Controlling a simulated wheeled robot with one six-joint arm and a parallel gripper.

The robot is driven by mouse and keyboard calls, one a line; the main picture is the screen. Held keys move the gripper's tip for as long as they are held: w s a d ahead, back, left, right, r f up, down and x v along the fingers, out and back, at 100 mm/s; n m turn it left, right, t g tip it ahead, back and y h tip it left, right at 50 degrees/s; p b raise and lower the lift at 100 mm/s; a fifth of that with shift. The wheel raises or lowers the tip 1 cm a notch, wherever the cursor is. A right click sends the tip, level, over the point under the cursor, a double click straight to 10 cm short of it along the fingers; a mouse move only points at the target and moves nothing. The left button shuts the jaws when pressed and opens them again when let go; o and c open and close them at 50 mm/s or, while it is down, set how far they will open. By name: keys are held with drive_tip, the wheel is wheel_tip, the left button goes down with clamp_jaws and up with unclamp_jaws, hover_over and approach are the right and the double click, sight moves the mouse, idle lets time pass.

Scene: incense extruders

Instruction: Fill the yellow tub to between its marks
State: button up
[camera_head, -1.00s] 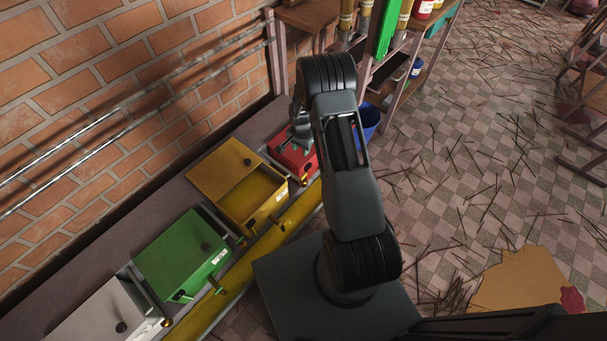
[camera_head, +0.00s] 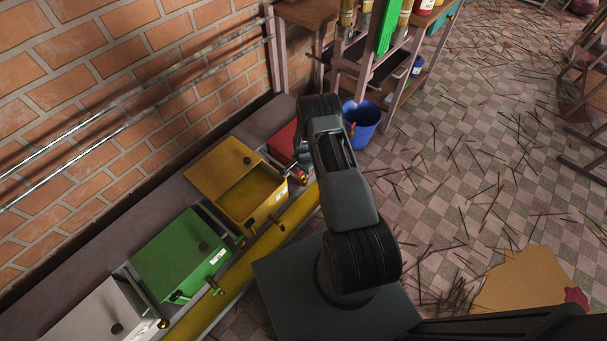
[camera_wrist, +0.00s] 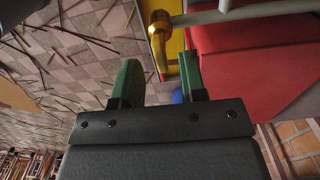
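The yellow tub (camera_head: 231,208) stands between the green and red tubs in the head view. Its lid (camera_head: 217,167) covers the wall side, and the open side shows a yellow interior. Its marks and any fill level cannot be made out. A white label and a small brass tap (camera_head: 278,222) are on its front. My gripper (camera_wrist: 160,80) shows two green fingers apart in the wrist view. A brass tap (camera_wrist: 160,40) on a grey pipe is just beyond the gap, beside the red tub (camera_wrist: 250,60). My arm hides the gripper in the head view.
The green tub (camera_head: 180,250) and white tub (camera_head: 105,312) stand to the left. A yellow channel (camera_head: 235,275) runs along the tub fronts. A blue bucket (camera_head: 364,122) stands beyond my arm, near the shelf.

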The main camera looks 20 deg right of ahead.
drive_tip(key=shift+f, duration=0.95)
clamp_jaws()
